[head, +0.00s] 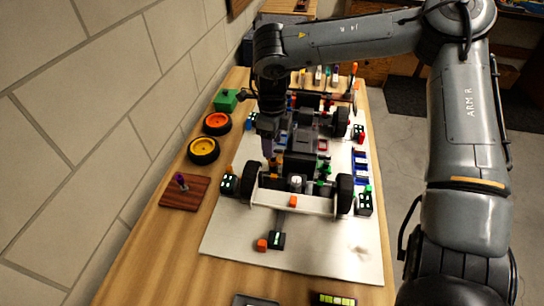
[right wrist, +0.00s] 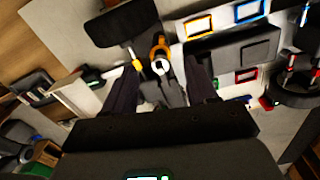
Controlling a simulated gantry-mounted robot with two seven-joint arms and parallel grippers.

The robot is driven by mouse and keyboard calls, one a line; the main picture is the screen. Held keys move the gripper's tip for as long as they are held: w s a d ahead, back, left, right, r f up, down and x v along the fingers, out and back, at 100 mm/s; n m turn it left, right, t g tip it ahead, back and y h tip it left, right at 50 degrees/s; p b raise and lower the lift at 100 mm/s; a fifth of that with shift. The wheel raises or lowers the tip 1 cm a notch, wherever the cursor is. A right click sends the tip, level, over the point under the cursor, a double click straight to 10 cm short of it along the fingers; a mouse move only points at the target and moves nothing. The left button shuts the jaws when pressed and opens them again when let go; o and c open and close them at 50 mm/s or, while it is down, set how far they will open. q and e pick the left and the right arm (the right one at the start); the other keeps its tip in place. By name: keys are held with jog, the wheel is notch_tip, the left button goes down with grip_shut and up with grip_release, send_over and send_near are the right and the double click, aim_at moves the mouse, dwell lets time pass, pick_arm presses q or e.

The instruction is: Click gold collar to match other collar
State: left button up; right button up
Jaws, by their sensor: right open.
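The RC racecar (head: 298,150) stands on a white mat on the wooden table. A gold collar (right wrist: 160,47) shows in the right wrist view around a shaft with a pale round end, just beyond my fingertips. A smaller yellow piece (right wrist: 137,64) is beside it to the left. In the head view a gold part (head: 275,165) shows at the car's left side, just below my right gripper (head: 267,148). My right gripper is open, its two dark fingers either side of the collar area in the wrist view (right wrist: 160,82), holding nothing. My left gripper is out of view.
An orange wheel (head: 217,123), a yellow wheel (head: 204,150) and a wooden block (head: 185,192) lie along the table's left side. Small dark stands (head: 228,184) surround the car. Blue frames (head: 361,167) lie at right. The front of the white mat (head: 325,255) is mostly clear.

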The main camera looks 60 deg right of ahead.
jog(key=shift+f+b, duration=0.35)
jog(key=shift+f, duration=2.35)
